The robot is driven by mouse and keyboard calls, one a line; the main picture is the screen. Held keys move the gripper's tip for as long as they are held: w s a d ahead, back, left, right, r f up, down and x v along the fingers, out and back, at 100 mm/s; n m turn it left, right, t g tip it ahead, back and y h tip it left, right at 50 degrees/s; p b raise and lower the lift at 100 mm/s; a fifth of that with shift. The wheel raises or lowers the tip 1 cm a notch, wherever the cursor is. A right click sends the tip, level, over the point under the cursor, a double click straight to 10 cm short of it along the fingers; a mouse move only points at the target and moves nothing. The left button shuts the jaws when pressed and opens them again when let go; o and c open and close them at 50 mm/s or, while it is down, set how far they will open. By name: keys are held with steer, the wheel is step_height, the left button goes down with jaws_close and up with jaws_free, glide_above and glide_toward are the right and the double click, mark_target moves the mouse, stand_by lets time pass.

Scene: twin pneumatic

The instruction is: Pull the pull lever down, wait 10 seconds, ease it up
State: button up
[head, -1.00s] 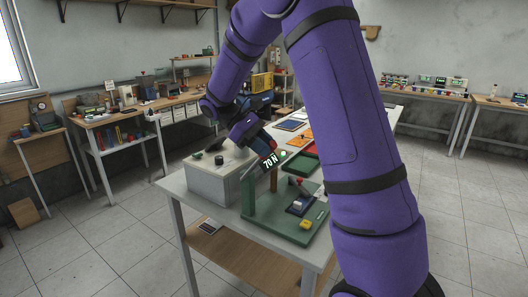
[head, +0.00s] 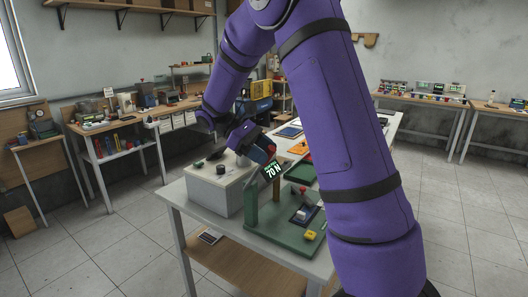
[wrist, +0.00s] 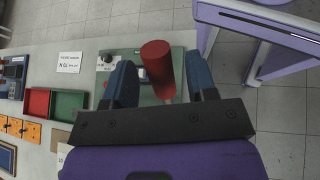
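The pull lever's red cylindrical handle (wrist: 157,68) stands between the two blue fingers of my gripper (wrist: 161,78) in the wrist view. The fingers are apart, so my gripper is open around the handle. In the head view my gripper (head: 262,148) is above the green lever stand (head: 251,208), and the handle is mostly hidden by it. A small display (head: 272,171) reading 70 N is just below my gripper.
A grey box (head: 208,190) with a black knob stands left of the stand on the table. A small red-knobbed device and a yellow block (head: 309,234) are on the green base. Green and red trays (wrist: 69,104) lie beside it. My arm covers the table's right side.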

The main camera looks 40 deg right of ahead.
steer(key=v, duration=1)
steer(key=shift+w+a+r, duration=0.15)
steer(key=shift+w+r, duration=0.05)
steer(key=shift+w, duration=0.15)
steer(key=s+a+r+m+t+y, duration=0.1)
steer(key=s+t, duration=0.4)
steer(key=s, duration=0.5)
steer(key=s+a+r+m+t+y, duration=0.1)
steer(key=s+t, duration=0.4)
steer(key=s, duration=0.5)
steer(key=s+a+r+m+t+y, duration=0.1)
steer(key=s+a+m+t+y, duration=0.2)
steer(key=s, duration=0.7)
steer(key=shift+s+a+r+t+y, duration=0.15)
steer(key=shift+a+r+t+y, duration=0.15)
steer(key=shift+t+y, duration=0.7)
